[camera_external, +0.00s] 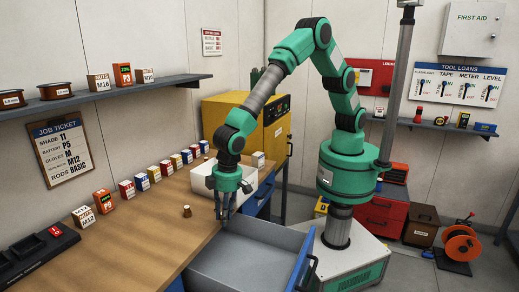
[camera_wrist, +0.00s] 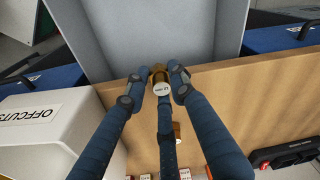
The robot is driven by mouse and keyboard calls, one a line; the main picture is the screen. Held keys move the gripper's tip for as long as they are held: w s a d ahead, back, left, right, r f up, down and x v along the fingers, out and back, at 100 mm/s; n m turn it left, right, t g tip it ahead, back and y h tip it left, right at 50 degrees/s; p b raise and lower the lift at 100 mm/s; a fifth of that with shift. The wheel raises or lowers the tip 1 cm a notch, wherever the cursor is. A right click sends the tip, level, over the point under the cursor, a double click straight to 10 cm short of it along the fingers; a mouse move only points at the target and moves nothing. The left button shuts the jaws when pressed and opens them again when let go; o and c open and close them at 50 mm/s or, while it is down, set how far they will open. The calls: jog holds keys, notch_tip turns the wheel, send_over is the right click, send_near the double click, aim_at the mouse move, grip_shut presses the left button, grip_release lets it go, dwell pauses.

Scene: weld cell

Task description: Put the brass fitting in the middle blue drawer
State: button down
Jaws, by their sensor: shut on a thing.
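My gripper (camera_external: 224,218) points down at the bench edge beside the open drawer. In the wrist view its fingers (camera_wrist: 160,88) are shut on a small brass-coloured fitting (camera_wrist: 158,73) with a white, lettered round end. The held fitting is hard to make out in the external view. The middle blue drawer (camera_external: 300,264) is pulled open, with a grey inside that looks empty where visible. In the wrist view the drawer (camera_wrist: 146,35) lies just beyond the fingertips. Closed blue drawers (camera_wrist: 290,38) show on both sides of it.
A similar brass-brown piece (camera_external: 187,211) stands on the wooden bench (camera_external: 130,245), left of my gripper. A white OFFCUTS bin (camera_external: 262,181) stands close behind my gripper. Small labelled boxes (camera_external: 126,189) line the wall side. A charger (camera_external: 35,258) sits at front left.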

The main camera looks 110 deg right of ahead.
send_over(270, 261)
notch_tip(270, 261, down, 9)
jog(key=shift+s+a, duration=0.2)
jog(key=shift+f, duration=0.1)
jog(key=shift+f+b, duration=0.6)
jog(key=shift+f, duration=2.5)
jog(key=shift+f, duration=0.1)
jog(key=shift+f+b, duration=0.3)
jog(key=shift+f, duration=1.45)
jog(key=shift+f, duration=0.15)
jog(key=c, duration=1.5)
grip_release()
jog(key=shift+o, duration=0.2)
